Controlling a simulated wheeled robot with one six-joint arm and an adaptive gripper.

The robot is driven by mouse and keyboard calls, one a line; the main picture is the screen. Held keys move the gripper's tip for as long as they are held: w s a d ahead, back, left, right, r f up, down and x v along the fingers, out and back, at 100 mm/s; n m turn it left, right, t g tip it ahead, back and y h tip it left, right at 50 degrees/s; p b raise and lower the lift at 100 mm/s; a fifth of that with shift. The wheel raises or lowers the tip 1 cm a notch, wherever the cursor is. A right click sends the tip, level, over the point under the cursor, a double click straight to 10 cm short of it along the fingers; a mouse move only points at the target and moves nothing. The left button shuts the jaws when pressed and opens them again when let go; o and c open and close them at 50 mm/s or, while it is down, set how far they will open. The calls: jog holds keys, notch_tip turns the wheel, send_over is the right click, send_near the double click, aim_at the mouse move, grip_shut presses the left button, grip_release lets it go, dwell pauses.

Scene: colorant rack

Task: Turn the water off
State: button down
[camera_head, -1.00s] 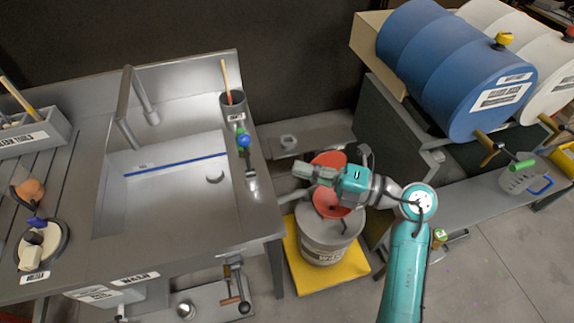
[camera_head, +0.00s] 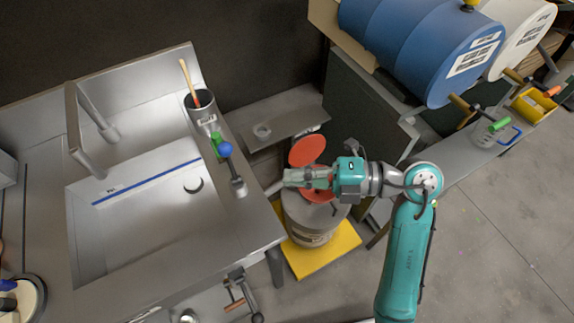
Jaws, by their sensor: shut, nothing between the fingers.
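The grey sink (camera_head: 130,225) is on the left, with a tall bent faucet (camera_head: 90,165) at its back left. No water stream can be made out. On the sink's right rim stand a blue ball knob (camera_head: 225,149), a green piece (camera_head: 215,140) beside it and a short grey post (camera_head: 238,187) in front. I cannot tell which of these works the water. My gripper (camera_head: 287,178) is shut and empty, pointing left. In the picture it lies right of the sink rim, over the area of the red-lidded bucket, apart from the knobs.
The bucket (camera_head: 309,228) stands on a yellow mat (camera_head: 338,248) below my gripper. A blue drum (camera_head: 410,45) and a white drum are at upper right. The floor at lower right is clear.

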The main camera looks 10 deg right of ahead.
aim_at(231, 161)
jog(key=w+a+f, duration=0.1)
jog(key=w+a, duration=0.4)
jog(key=a, duration=0.4)
jog(key=shift+w+a+f, duration=0.2)
jog(key=shift+w+f, duration=0.1)
jog(key=shift+w, duration=0.1)
jog(key=shift+w+a, duration=0.2)
jog(key=shift+w, duration=0.45)
